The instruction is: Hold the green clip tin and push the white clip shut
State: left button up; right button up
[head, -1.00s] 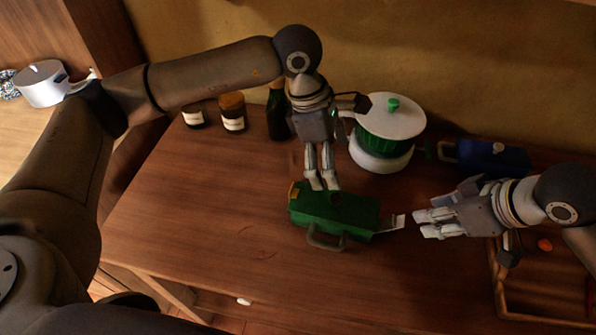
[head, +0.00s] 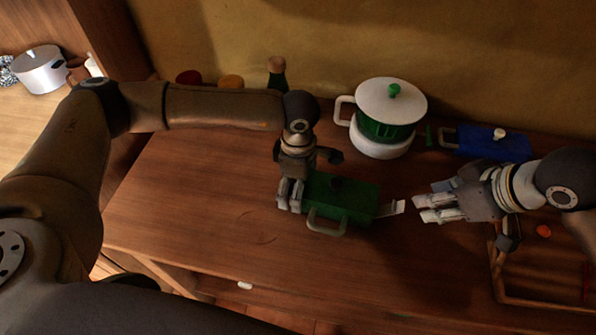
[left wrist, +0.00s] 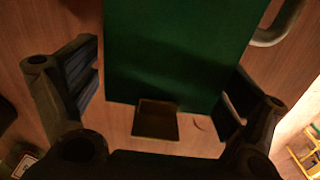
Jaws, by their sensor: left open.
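The green clip tin (head: 342,196) lies on the brown counter in the head view, its handle toward the front. The white clip (head: 390,208) sticks out from its right end, tilted up. My left gripper (head: 290,196) is at the tin's left end. In the left wrist view its open fingers (left wrist: 158,95) stand on either side of the tin's end (left wrist: 180,50); a brownish clip (left wrist: 156,120) juts out between them. I cannot tell whether the fingers touch the tin. My right gripper (head: 421,208) points left at the white clip, a small gap away. Its finger spacing is unclear.
A green pot with a white lid (head: 391,105) and a blue tin (head: 485,144) stand behind. A bottle (head: 277,75) and jar lids show at the back left. A wooden tray (head: 530,300) is at the right. The counter in front of the green tin is clear.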

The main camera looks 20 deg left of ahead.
pick_arm(q)
jog(key=shift+f, duration=0.65)
